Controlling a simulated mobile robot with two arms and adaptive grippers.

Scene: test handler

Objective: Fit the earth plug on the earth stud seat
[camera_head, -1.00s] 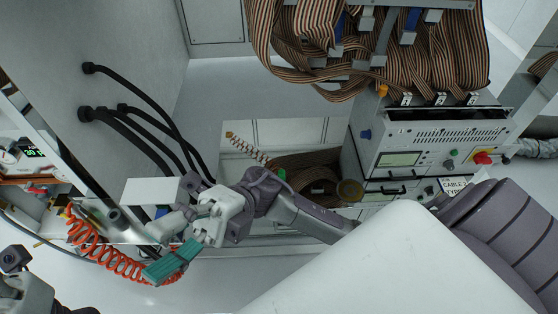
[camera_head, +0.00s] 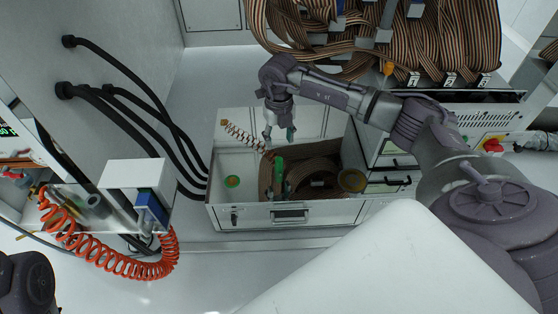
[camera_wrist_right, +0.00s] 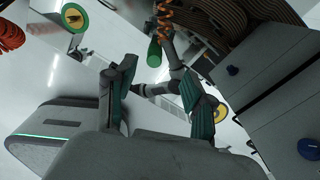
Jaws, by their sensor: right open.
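The green earth plug (camera_head: 278,168) stands out at the end of a coiled cord, above the open bay in the head view. It also shows in the right wrist view as a green cylinder (camera_wrist_right: 154,53), beyond the fingertips. What looks like the earth stud seat (camera_head: 232,182) is a green ring on the white panel left of the plug; in the right wrist view it is a yellow-green disc (camera_wrist_right: 75,17). My right gripper (camera_head: 279,135) is open and empty, just above the plug in the picture, fingers pointing down towards it. My left gripper's fingers are out of frame.
Black hoses (camera_head: 135,118) run down the left wall. A white box with a blue connector (camera_head: 150,207) and an orange coiled hose (camera_head: 110,262) are at left. Instrument cabinets stand at right.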

